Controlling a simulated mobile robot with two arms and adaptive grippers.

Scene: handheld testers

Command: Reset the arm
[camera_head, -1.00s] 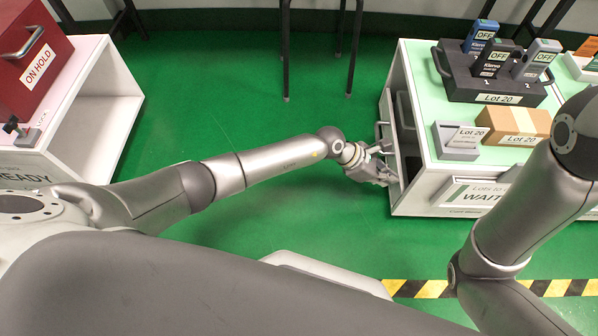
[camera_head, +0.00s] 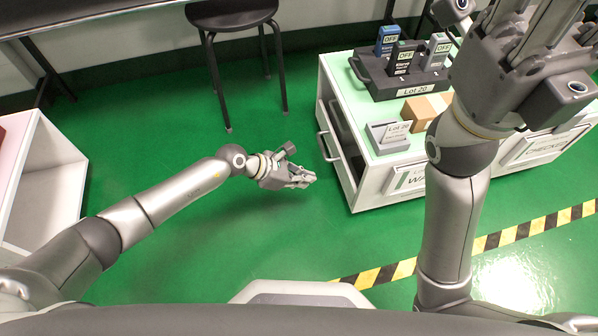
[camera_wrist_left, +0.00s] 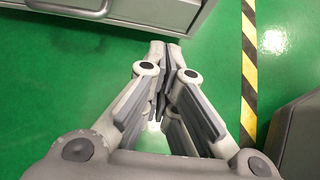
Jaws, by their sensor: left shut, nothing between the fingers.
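My left gripper (camera_head: 303,177) is over the green floor, left of the white cart (camera_head: 352,188) and apart from it. In the left wrist view its fingers (camera_wrist_left: 165,50) are together with nothing between them. My right gripper (camera_head: 535,30) is large at the top right of the head view, raised with its fingers pointing up. Its fingertips are cut off by the frame edge, so its opening is unclear.
On the cart are a dark tray (camera_head: 398,84) with several handheld testers, a grey box (camera_head: 388,137) and a cardboard box (camera_head: 425,108). A black stool (camera_head: 232,14) stands behind. A white shelf unit (camera_head: 45,195) is at left. Open floor lies around my left gripper.

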